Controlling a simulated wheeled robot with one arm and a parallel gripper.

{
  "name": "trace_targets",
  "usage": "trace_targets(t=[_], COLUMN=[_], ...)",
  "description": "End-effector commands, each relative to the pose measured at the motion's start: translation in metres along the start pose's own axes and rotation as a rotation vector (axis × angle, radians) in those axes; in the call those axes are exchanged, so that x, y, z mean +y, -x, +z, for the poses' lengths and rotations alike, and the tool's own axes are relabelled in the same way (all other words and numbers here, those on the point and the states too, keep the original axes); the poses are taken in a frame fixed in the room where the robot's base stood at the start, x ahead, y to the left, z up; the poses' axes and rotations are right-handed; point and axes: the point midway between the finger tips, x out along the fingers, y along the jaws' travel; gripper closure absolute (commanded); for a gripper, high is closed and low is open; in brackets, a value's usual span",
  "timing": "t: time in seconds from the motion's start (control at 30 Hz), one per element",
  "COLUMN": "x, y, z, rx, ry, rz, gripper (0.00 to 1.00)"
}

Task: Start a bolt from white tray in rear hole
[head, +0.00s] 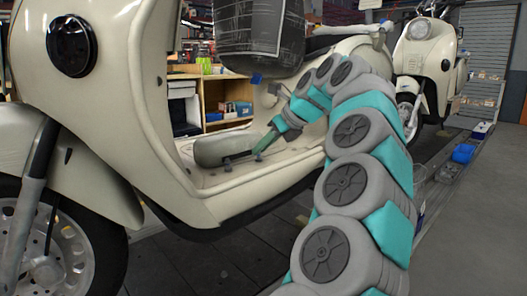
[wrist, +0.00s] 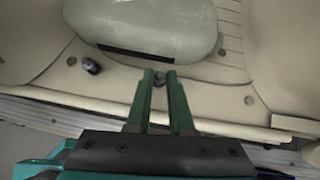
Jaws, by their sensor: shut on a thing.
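My gripper (head: 262,151) reaches down to the cream floorboard of the scooter, beside a grey rounded pod (head: 222,148). In the wrist view, the two green fingers of my gripper (wrist: 159,84) are closed around a small dark bolt (wrist: 159,77); mostly its head end shows. Its tip and any hole under it are hidden, so I cannot tell whether it sits in a hole. Another dark bolt-like piece (wrist: 91,66) stands on the floorboard to the left. A small dark round spot (wrist: 249,100) lies to the right. I cannot clearly make out the white tray.
The pod (wrist: 150,25) with its black strip is just beyond the fingertips. The scooter's front shield (head: 120,100) rises left, and a dark wrapped seat-like bulk (head: 262,35) hangs above. A blue bin (head: 463,153) stands on the conveyor edge at right. A second scooter (head: 425,60) stands behind.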

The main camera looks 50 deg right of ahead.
Motion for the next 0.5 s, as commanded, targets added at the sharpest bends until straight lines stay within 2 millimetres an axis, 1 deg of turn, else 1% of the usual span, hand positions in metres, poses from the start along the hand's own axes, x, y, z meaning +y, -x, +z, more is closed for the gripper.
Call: trace_targets(t=[0.03,0.5], x=[0.0005,0.0003], y=[-0.0020,-0.0004], z=[-0.0026,-0.0007], rx=[0.002,0.000], ry=[-0.007,-0.026], rz=[-0.006,-0.026], gripper=[1.00,1.00])
